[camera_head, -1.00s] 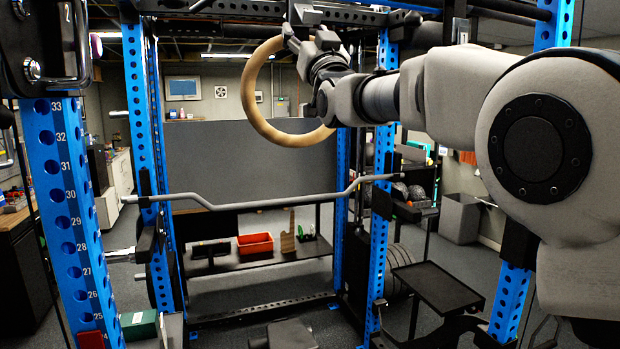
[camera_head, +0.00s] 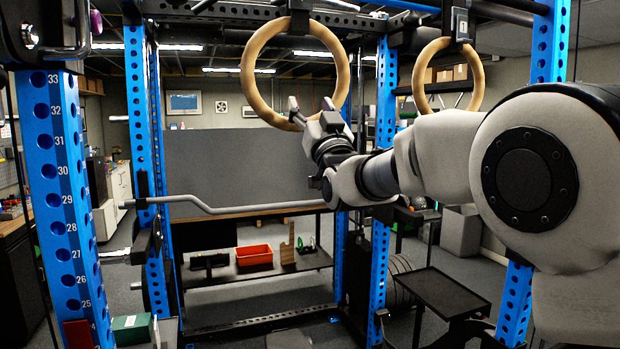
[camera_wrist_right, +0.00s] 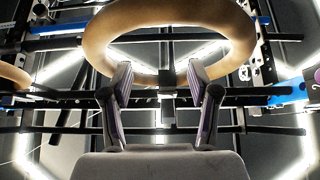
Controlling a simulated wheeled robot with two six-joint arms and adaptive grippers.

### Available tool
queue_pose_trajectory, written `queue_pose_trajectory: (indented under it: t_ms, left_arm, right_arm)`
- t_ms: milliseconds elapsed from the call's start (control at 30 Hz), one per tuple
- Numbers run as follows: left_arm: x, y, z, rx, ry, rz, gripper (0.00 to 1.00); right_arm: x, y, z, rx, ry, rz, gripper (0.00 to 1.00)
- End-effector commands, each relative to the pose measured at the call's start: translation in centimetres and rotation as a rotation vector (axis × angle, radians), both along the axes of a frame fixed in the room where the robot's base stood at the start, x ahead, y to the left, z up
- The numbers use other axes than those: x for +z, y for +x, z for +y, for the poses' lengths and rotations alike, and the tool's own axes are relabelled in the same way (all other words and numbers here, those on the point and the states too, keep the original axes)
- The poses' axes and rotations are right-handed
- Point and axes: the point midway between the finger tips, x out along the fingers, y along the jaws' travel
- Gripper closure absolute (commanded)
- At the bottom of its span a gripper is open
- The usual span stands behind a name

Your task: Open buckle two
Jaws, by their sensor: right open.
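Two wooden rings hang inside the blue rack, a near one (camera_head: 250,75) and another on the right (camera_head: 476,85). A dark buckle-like block (camera_head: 299,20) sits at the top of the near ring. A similar block (camera_head: 460,22) with a light plate is above the right ring. I cannot read which is buckle two, nor tell whether either is open. My right gripper (camera_head: 310,108) is open and empty, at the near ring's lower edge in the picture; contact is unclear. In the wrist view its fingers (camera_wrist_right: 158,80) point up toward a ring (camera_wrist_right: 100,35). My left gripper is out of view.
A silver bar (camera_head: 240,208) crosses the rack below my right gripper. A blue upright (camera_head: 62,200) stands close at left, with black hardware marked above it. Behind are a grey panel (camera_head: 235,165) and a low shelf with a red bin (camera_head: 254,255).

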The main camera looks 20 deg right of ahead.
Motion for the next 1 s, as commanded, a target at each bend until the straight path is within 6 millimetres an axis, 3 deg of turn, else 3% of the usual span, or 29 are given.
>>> queue_pose_trajectory:
  t_ms: [200,500,700,1000]
  left_arm:
    - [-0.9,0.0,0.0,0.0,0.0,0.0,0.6]
    - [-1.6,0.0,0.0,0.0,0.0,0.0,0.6]
    - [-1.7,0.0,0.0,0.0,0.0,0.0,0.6]
    - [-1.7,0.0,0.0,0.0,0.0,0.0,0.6]
  right_arm:
    - [-5.3,1.5,-0.3,-0.004,0.0,0.084,0.4]
    - [-11.4,2.9,-0.6,-0.008,0.0,0.184,0.4]
    - [-12.9,3.2,-0.7,-0.009,-0.001,0.21,0.4]
    - [-12.9,3.2,-0.7,-0.009,-0.001,0.21,0.4]
